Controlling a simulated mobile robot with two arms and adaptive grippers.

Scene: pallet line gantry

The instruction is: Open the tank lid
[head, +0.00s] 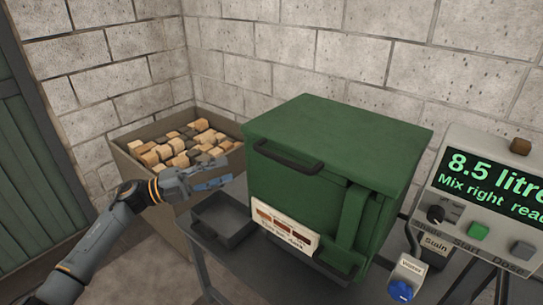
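The green tank (290,205) stands on a dark stand in the middle of the head view. Its flat green lid (345,135) lies down over the top and looks closed. A dark bar handle (288,158) runs along the lid's front edge, towards the left. My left gripper (218,178) is to the left of the tank, a little lower than the handle and apart from it. Its fingers look spread, with nothing between them. My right gripper is not in view.
An empty dark tray (228,222) sits below my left gripper. A bin (128,142) of wooden blocks stands behind it. A control panel (475,215) with a green display and a blue-knobbed water box (405,278) are at the right. Brick walls close off the back.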

